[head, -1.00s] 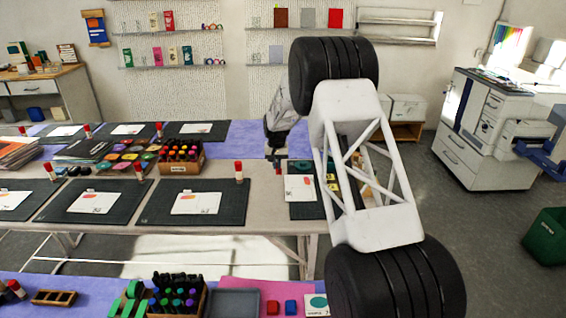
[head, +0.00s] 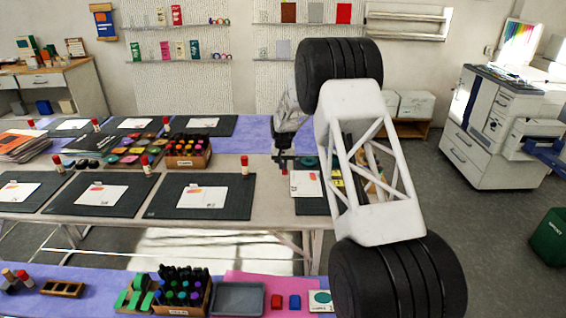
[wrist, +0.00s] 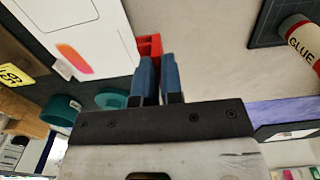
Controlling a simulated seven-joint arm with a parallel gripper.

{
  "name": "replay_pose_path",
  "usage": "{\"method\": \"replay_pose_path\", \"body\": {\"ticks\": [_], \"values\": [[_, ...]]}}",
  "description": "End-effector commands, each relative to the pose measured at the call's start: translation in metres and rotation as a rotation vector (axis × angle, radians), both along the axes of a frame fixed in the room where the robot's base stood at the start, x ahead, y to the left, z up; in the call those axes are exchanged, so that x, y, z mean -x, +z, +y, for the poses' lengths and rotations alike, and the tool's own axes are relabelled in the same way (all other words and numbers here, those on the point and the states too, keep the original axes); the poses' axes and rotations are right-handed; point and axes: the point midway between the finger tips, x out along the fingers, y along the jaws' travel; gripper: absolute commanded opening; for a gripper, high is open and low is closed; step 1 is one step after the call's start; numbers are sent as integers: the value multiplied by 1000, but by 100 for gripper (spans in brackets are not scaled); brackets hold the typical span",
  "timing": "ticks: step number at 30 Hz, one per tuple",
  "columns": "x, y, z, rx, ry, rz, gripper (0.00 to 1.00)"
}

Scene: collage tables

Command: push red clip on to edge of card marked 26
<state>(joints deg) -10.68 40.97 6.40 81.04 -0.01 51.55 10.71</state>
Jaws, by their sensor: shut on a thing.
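My gripper (wrist: 160,62) has two blue fingers, shut on a red clip (wrist: 150,45). The clip sticks out beyond the fingertips. A white card (wrist: 85,22) with an orange-pink print lies left of it in the wrist view. The clip is right at the card's edge; I cannot tell if it touches or grips it. In the head view my gripper (head: 284,160) hangs just left of this card (head: 307,183), with the red clip (head: 285,172) below it, small. No number is readable on the card, and my arm hides part of its mat.
A glue stick (wrist: 303,42) stands on a dark mat to the right in the wrist view. Teal tape rolls (wrist: 62,108) and a yellow tag (wrist: 12,75) lie to the left. A wooden box of markers (head: 188,158) stands left of my gripper on the table.

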Motion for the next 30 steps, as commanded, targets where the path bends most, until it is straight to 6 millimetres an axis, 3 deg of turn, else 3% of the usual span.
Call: {"method": "replay_pose_path", "body": {"ticks": [15,30], "values": [[0,-28,0,0,0,0,0],[0,-30,0,0,0,0,0]]}}
